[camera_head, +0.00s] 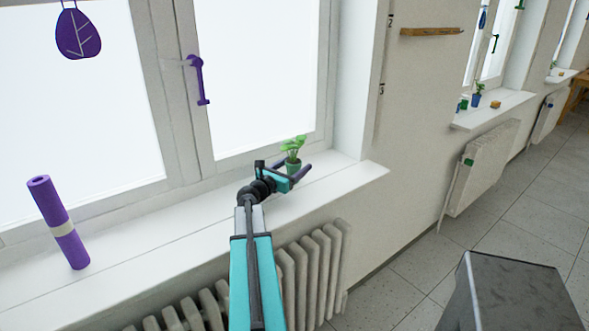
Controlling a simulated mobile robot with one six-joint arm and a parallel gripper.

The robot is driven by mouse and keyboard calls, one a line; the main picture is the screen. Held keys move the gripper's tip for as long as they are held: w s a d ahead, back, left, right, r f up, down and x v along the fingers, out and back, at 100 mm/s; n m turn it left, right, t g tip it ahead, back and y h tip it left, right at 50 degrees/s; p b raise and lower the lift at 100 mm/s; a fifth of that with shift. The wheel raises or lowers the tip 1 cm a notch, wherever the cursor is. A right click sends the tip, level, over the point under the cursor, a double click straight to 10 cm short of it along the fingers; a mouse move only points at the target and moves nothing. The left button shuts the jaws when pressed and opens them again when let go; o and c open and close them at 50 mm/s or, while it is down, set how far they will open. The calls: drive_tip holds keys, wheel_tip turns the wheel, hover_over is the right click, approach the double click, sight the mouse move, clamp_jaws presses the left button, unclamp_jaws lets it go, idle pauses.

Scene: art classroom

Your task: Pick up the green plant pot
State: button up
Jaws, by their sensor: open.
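The green plant pot (293,167) stands upright on the white windowsill (180,230), near its right end. A leafy green plant (294,146) grows out of it. My gripper (284,168) is at the pot, with its dark fingers apart. One finger shows on the right side of the pot and the other on its left. The lower part of the pot is partly hidden by my gripper. I cannot tell whether the fingers touch the pot.
A purple roll (58,222) with a pale band stands on the left of the sill. A purple window handle (199,80) is above. A radiator (318,265) is below the sill. Another potted plant (477,95) stands on a farther sill. The sill between roll and pot is clear.

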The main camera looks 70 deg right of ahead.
sight(300, 161)
drive_tip(key=shift+p+x, duration=0.4)
drive_tip(key=shift+x, duration=1.35)
drive_tip(key=shift+r, duration=0.1)
drive_tip(key=c, duration=1.3)
drive_tip(key=shift+c, duration=0.2)
drive_tip(key=shift+r, duration=0.15)
drive_tip(key=s+a+r+p, duration=0.4)
drive_tip(key=s+a, duration=0.3)
drive_tip(key=a, duration=0.4)
drive_tip(key=shift+a+r+p, duration=0.3)
drive_tip(key=shift+r+p, duration=0.1)
drive_tip(key=shift+p, duration=0.05)
drive_tip(key=p, duration=0.3)
drive_tip(key=shift+s+a, duration=0.15)
drive_tip(key=shift+s, duration=0.1)
